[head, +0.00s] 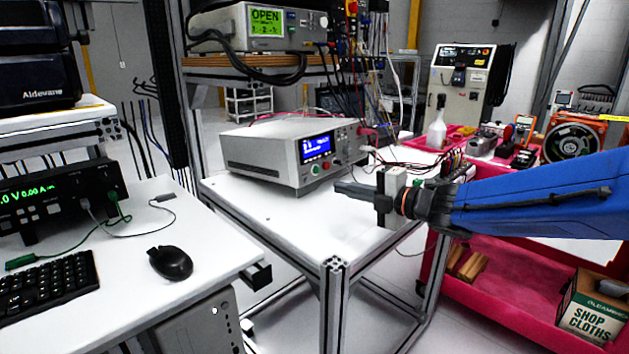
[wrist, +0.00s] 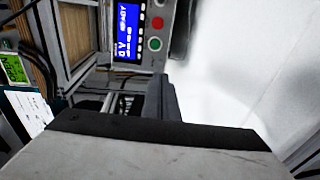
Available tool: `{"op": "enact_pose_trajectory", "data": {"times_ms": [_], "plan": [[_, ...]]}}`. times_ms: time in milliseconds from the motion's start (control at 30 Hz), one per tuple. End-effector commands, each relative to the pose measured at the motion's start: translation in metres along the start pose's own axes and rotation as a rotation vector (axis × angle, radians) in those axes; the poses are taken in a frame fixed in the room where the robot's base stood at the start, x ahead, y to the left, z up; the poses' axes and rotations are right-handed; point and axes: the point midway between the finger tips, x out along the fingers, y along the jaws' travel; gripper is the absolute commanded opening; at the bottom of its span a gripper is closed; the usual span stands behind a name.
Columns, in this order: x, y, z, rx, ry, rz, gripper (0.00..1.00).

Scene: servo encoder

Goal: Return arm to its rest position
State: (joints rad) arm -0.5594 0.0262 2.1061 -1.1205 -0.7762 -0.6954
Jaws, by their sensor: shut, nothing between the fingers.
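My blue arm reaches in from the right in the head view, and my gripper (head: 345,188) points left above the white bench (head: 300,225). The dark fingers look closed together, with nothing held. In the wrist view the gripper (wrist: 160,90) shows as a grey finger beyond the pale gripper body. The light grey instrument (head: 280,150) with a blue display stands on the bench, behind and left of the gripper. Its panel with red and green buttons (wrist: 155,30) shows at the top of the wrist view. The gripper looks apart from it.
A left desk holds a black mouse (head: 170,262), a keyboard (head: 45,285) and a power supply (head: 60,195). A shelf above the bench carries a device reading OPEN (head: 265,22). A red cart (head: 510,285) stands under my arm at right. The front bench top is clear.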

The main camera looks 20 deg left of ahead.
Motion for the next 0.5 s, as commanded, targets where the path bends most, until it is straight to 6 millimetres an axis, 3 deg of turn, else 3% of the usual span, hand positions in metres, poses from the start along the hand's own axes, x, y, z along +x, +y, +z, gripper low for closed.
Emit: {"op": "enact_pose_trajectory", "data": {"times_ms": [267,367,500], "plan": [[-0.010,0.003,0.009,0.021,-0.041,-0.002,0.00],[-0.035,0.006,0.034,0.081,-0.147,-0.009,0.00],[-0.099,0.007,0.082,0.237,-0.384,-0.016,0.00]]}}
